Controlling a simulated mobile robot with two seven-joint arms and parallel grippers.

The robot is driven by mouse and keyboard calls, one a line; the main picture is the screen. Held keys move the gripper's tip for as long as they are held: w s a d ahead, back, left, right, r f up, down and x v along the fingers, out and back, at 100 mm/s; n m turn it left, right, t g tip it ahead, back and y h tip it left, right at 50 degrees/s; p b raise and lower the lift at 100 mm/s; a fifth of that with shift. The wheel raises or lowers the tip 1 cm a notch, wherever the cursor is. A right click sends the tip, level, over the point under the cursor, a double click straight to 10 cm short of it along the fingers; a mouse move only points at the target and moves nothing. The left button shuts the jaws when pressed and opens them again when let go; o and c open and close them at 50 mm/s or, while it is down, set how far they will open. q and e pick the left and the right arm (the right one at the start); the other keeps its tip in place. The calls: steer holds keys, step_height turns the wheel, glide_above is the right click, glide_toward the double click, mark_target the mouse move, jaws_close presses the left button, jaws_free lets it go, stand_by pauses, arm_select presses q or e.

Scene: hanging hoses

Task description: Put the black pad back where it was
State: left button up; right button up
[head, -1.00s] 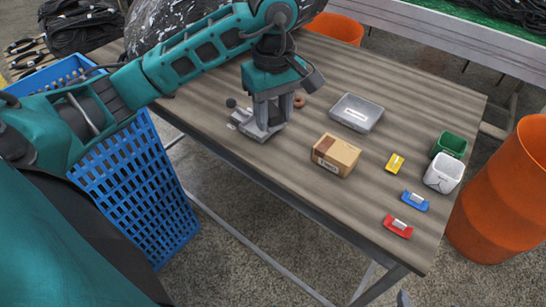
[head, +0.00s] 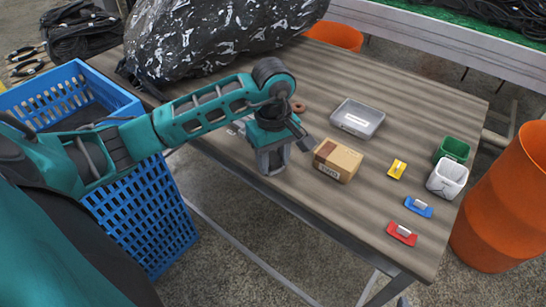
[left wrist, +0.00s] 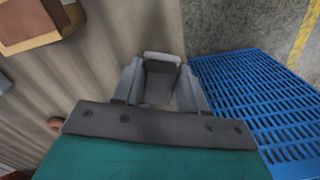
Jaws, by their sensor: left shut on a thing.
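My left gripper (head: 270,158) points down near the front edge of the table, left of the cardboard box. It also shows in the left wrist view (left wrist: 163,80), shut on a small dark piece with a light grey end, which I take as the black pad (left wrist: 160,84). The fingers hide most of it, and the head view does not show it clearly. I cannot tell whether it touches the table. Yellow (head: 397,169), blue (head: 418,207) and red (head: 402,234) pads with pale handles lie at the table's right. My right gripper is not in view.
The cardboard box (head: 337,160) stands right of my left gripper. Green (head: 453,150) and white (head: 447,179) bins stand at the right edge. A blue basket (head: 140,200) stands beside the table.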

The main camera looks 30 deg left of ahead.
mark_target(273, 157)
arm_select(q)
steer(key=shift+f, duration=0.15)
steer(key=o, duration=0.5)
steer(key=shift+f, duration=0.1)
steer(key=o, duration=0.4)
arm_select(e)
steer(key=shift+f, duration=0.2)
arm_select(q)
steer(key=shift+o, duration=0.2)
steer(key=shift+r, duration=0.35)
step_height(273, 157, up, 12)
steer(key=p, duration=0.1)
steer(key=shift+p, duration=0.4)
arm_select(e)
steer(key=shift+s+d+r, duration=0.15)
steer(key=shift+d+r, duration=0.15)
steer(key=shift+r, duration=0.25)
arm_select(q)
steer(key=shift+f, duration=0.1)
